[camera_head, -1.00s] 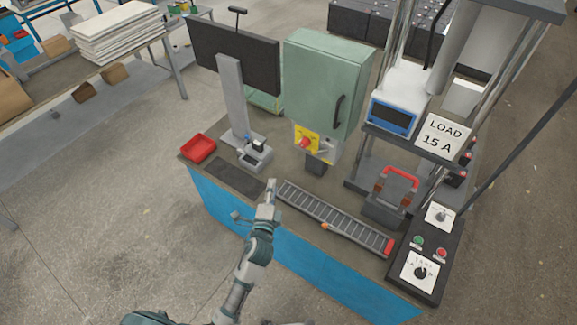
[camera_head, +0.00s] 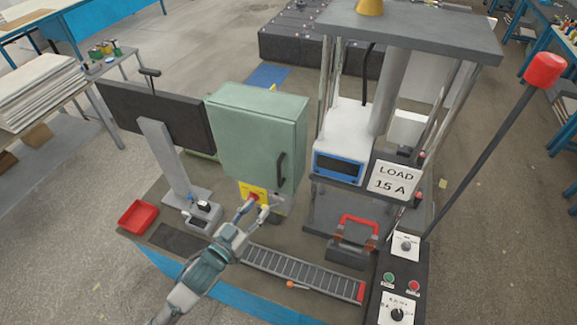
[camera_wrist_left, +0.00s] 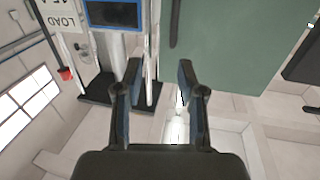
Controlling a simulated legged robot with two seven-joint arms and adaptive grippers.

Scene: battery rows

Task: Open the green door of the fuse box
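The green fuse box (camera_head: 250,135) stands on the bench with its green door (camera_head: 290,150) shut. A dark vertical handle (camera_head: 282,168) is on the door's face. In the left wrist view the green panel (camera_wrist_left: 235,45) fills the upper right, and the dark handle (camera_wrist_left: 175,22) lies above the fingertips. My left gripper (camera_head: 257,208) is open and empty, in front of the box's lower part, below and left of the handle. Its two spread fingers also show in the left wrist view (camera_wrist_left: 159,70), not touching the handle. My right gripper is not in view.
A yellow plate with a red knob (camera_head: 253,193) sits under the box, close behind my left fingertips. A monitor (camera_head: 155,113) stands left. The meter (camera_head: 340,165) and LOAD 15 A sign (camera_head: 395,180) stand right. A terminal strip (camera_head: 300,270) lies in front.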

